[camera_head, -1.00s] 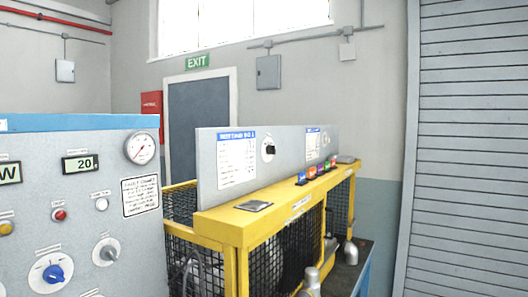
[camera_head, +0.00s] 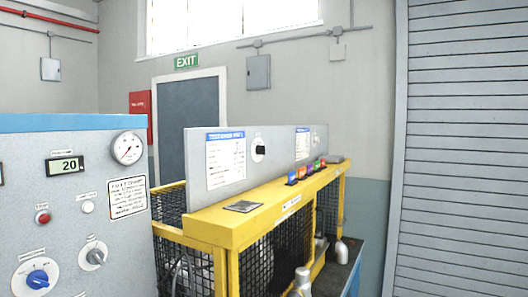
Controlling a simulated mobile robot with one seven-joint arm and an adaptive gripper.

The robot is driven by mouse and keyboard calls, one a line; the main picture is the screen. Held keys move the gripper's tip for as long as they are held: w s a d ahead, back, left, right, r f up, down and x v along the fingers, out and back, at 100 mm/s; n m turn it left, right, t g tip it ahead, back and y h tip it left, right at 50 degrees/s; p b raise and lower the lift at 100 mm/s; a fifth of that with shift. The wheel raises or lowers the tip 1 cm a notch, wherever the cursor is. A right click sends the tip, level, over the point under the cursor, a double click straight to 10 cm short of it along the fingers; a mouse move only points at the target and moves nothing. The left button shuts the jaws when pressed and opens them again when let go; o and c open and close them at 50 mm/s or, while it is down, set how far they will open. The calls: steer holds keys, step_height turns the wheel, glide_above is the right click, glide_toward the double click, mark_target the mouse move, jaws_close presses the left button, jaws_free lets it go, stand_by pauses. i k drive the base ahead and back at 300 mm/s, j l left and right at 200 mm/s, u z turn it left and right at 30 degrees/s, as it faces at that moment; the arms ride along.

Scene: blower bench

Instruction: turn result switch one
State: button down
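A grey upright panel (camera_head: 215,178) stands on the yellow-framed bench (camera_head: 205,222). A black rotary switch (camera_head: 258,149) on a white round plate sits on this panel, between two white printed sheets. Its small label is too blurred to read. Another small control (camera_head: 314,138) shows near the panel's far end, too small to make out. I cannot tell from lettering which of them is result switch one.
A grey control cabinet (camera_head: 100,230) with a dial gauge, a display reading 20, knobs and buttons stands at left. Several coloured blocks (camera_head: 303,171) and a flat grey plate (camera_head: 243,206) lie on the yellow top. Silver fittings (camera_head: 342,252) stand low right. A shutter (camera_head: 455,150) closes the right side.

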mark_target(260, 150)
steer(key=i+l+u, duration=0.15)
steer(key=l, duration=0.2)
steer(key=i+l+u, duration=0.1)
steer(key=i+l, duration=0.15)
steer(key=l, duration=0.15)
steer(key=i+l+u, duration=0.15)
steer(key=l, duration=0.25)
steer(key=i+l+u, duration=0.15)
steer(key=l, duration=0.25)
steer(key=i+l+u, duration=0.15)
steer(key=l, duration=0.25)
